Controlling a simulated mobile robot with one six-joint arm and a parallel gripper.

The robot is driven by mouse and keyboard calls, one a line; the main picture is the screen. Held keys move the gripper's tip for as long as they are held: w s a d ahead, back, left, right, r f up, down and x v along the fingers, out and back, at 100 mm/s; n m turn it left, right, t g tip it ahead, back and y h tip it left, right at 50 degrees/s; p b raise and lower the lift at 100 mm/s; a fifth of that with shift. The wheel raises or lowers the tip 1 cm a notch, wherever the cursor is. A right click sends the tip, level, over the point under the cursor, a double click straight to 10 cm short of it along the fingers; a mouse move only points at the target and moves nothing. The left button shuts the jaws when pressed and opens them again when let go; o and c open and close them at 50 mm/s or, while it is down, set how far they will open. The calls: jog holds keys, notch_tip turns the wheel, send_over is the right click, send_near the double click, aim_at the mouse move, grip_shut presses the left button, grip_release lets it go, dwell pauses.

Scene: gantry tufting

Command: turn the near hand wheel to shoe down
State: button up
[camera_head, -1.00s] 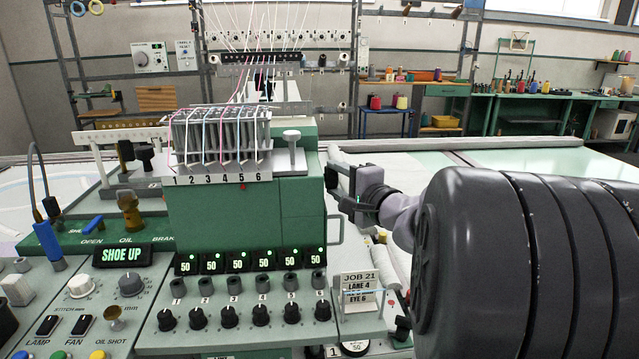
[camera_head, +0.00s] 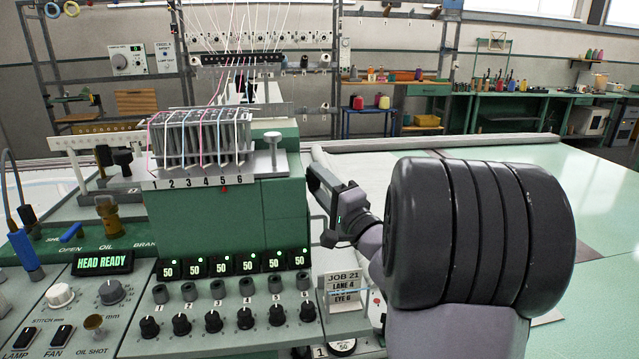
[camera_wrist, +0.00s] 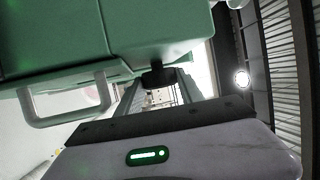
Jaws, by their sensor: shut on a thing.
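The green machine head (camera_head: 275,215) stands left of centre, with numbered thread guides 1 to 6 on top. Its display (camera_head: 102,263) reads HEAD READY. My gripper (camera_head: 318,182) is at the head's right side. In the wrist view, a dark round knob (camera_wrist: 157,76) sits below the green housing, between my fingers; I take it for the near hand wheel. My gripper is shut on it. The wheel is hidden in the head view, and its turn angle cannot be read.
A pale loop handle (camera_wrist: 65,121) sticks out of the housing close to my gripper. A JOB 21 card (camera_head: 343,283) stands below my gripper. Black dials (camera_head: 213,321) line the front panel. The pale green table (camera_head: 500,190) at right is mostly clear.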

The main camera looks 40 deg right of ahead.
jog(key=o, duration=1.4)
